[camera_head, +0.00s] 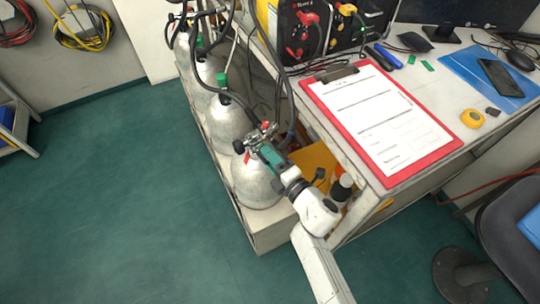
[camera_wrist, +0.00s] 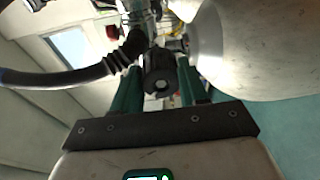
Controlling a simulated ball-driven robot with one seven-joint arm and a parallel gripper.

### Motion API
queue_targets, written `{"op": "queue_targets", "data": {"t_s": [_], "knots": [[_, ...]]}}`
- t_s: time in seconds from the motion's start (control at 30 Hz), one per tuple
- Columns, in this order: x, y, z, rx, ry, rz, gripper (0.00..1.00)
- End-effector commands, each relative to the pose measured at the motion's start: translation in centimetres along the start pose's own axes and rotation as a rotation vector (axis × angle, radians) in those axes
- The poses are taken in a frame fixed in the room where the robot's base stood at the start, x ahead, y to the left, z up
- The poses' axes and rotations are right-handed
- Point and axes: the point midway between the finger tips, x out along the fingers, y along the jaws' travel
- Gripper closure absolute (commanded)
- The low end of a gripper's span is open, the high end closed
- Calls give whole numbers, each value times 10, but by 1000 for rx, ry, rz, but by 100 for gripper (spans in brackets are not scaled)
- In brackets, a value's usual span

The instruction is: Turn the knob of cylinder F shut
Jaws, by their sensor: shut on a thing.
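The nearest grey cylinder (camera_head: 257,184) stands at the front end of the row, with metal valve fittings (camera_head: 257,137) on top. No letter F is legible on it. My gripper (camera_head: 268,152) is at this cylinder's valve, coming from the lower right. In the wrist view, a black knob (camera_wrist: 160,80) sits between the two green fingers of my gripper (camera_wrist: 161,84), which are shut on it. A black hose joins the fittings just left of the knob, and the cylinder's side (camera_wrist: 265,50) curves past at the right. In the head view the gripped knob is hidden by the gripper.
Several more cylinders (camera_head: 228,118) stand behind in a low grey rack (camera_head: 270,236). A desk with a red clipboard (camera_head: 312,93) is close on the right. Black hoses (camera_head: 245,100) loop over the valves. The green floor (camera_head: 110,200) at left is clear.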

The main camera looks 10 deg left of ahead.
Motion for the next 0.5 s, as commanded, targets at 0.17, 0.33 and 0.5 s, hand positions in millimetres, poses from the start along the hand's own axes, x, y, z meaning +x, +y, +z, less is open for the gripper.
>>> {"op": "queue_targets", "data": {"t_s": [0.17, 0.33, 0.5], "knots": [[-1, 0, 1, 168, 4, 1, 87], [-1, -1, 1, 328, 11, 8, 87], [-1, -1, 1, 490, 15, 14, 87]]}}
